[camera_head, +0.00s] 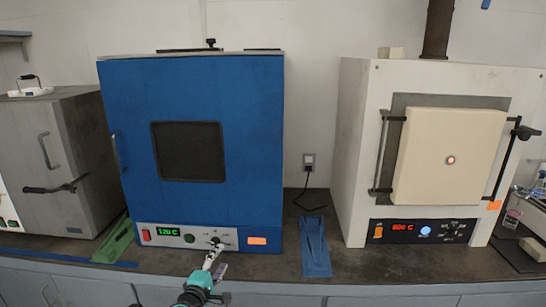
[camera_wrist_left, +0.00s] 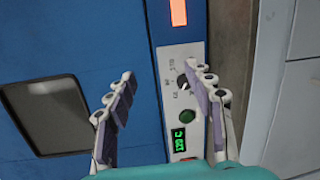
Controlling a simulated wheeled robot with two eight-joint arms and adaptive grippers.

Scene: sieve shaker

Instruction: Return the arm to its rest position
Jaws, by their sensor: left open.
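My left gripper (camera_head: 214,256) is in front of the control panel (camera_head: 155,234) of the blue oven (camera_head: 240,110), with its tip just below the panel's dial in the head view. The green display (camera_head: 168,232) reads about 120 C. My right gripper is in neither view.
A white furnace (camera_head: 355,130) with a cream door and red display stands at the right. A grey oven (camera_head: 85,130) stands at the left. A blue tray-like piece (camera_head: 315,250) and a green one (camera_head: 115,240) lie on the dark bench.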

